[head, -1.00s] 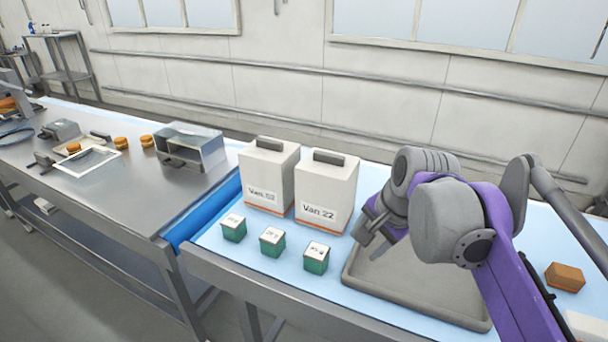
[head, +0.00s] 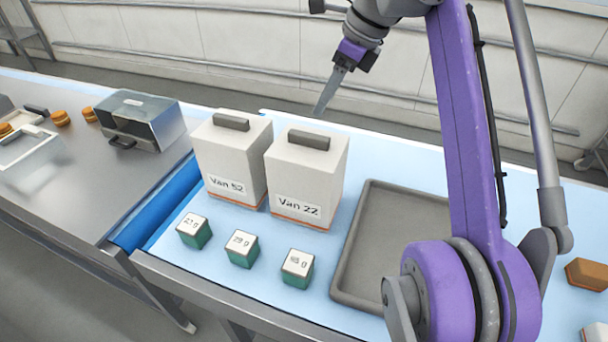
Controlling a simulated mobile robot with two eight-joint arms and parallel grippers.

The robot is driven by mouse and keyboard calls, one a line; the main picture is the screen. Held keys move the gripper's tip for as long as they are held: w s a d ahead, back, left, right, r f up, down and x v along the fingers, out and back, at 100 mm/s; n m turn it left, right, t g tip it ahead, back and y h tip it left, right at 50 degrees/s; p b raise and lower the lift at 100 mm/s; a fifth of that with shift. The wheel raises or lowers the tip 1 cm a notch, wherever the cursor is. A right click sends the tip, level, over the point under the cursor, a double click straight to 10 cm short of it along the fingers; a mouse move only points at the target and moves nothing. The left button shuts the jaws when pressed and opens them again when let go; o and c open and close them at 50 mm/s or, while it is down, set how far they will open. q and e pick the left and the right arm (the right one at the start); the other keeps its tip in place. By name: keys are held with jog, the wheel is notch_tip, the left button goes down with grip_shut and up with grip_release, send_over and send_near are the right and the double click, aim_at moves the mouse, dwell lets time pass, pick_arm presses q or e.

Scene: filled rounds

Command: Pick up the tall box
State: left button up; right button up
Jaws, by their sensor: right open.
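Two tall white boxes with grey top handles stand side by side on the blue table top. The left box (head: 228,160) is labelled "Van 52" and the right box (head: 303,180) is labelled "Van 22". Both have an orange stripe at the base. My right gripper (head: 322,108) is open and empty. It points down and appears above and behind the handle of the Van 22 box, apart from it. Its fingers overlap in this view. My left gripper is not in view.
Several small green cubes with white tops (head: 242,250) stand in front of the boxes. A grey tray (head: 352,250) lies to their right, partly hidden by my right arm. An orange-brown block (head: 586,274) is at far right. A metal case (head: 142,120) stands on the left bench.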

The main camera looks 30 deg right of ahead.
aim_at(310, 135)
jog(key=f, duration=0.2)
jog(key=shift+a+f, duration=0.3)
jog(key=shift+a, duration=0.1)
jog(key=shift+w+f+b, duration=0.25)
jog(key=shift+f+b, duration=0.1)
jog(key=shift+f, duration=0.2)
jog(key=x, duration=0.4)
jog(key=shift+s+f+b, duration=0.15)
jog(key=shift+f+b, duration=0.05)
jog(key=shift+b, duration=0.2)
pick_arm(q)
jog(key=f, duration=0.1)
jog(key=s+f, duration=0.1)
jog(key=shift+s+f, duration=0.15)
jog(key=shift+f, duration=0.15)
pick_arm(e)
jog(key=shift+f, duration=0.15)
jog(key=shift+w, duration=0.2)
grip_shut()
